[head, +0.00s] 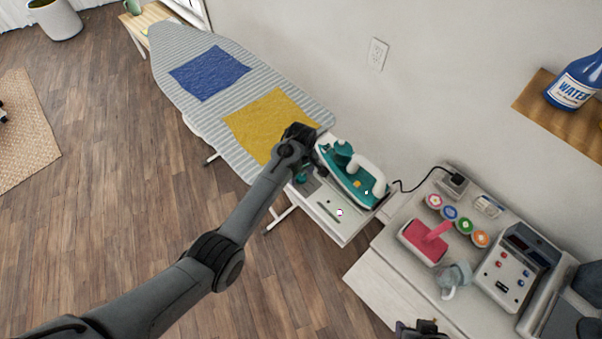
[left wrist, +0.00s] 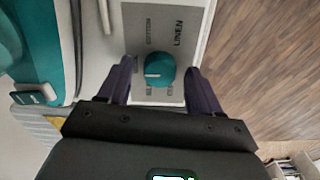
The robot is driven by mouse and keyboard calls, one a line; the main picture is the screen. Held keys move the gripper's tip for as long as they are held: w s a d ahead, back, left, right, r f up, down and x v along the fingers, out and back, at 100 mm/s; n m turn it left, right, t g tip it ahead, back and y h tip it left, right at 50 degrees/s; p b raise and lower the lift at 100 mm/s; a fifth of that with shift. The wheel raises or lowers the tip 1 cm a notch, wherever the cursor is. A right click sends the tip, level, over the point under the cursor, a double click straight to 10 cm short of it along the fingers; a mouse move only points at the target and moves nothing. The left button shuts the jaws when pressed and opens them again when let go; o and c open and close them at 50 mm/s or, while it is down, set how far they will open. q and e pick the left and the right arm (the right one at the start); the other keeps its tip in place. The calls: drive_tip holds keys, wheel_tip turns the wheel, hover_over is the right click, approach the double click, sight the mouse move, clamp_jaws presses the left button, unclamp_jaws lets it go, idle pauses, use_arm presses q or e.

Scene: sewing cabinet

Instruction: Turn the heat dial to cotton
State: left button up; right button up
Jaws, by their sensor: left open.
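The heat dial (left wrist: 159,71) is a round teal knob on a grey label plate (left wrist: 168,15). It also shows small in the head view (head: 301,178), beside the wrist. Its white mark points left in the left wrist view. The plate reads COTTON at upper left and LINEN at upper right; lower labels are partly hidden. My left gripper (left wrist: 160,68) is open, with one finger on each side of the dial and a visible gap to each. It also shows in the head view (head: 297,148). A dark part at the bottom edge of the head view looks like my right gripper (head: 420,328).
A teal and white iron (head: 345,172) rests close beside the dial panel. The ironing board (head: 190,50) carries blue (head: 210,72) and yellow (head: 262,122) cloths. At right, a counter holds several spools, a pink-red object (head: 424,242) and a control box (head: 507,272).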

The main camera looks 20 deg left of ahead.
use_arm(q)
drive_tip(key=shift+f, duration=0.1)
drive_tip(key=c, duration=1)
drive_tip(key=shift+c, duration=0.2)
drive_tip(key=m+p, duration=0.2)
drive_tip(key=shift+r+p, duration=0.25)
drive_tip(key=shift+p, duration=0.05)
drive_tip(key=m+p, duration=0.2)
drive_tip(key=m, duration=0.1)
drive_tip(key=m+p, duration=0.1)
drive_tip(key=m, duration=0.2)
drive_tip(key=shift+f, duration=0.1)
drive_tip(key=shift+f+m+p, duration=0.1)
drive_tip(key=shift+m+p, duration=0.5)
drive_tip(key=shift+m, duration=1.3)
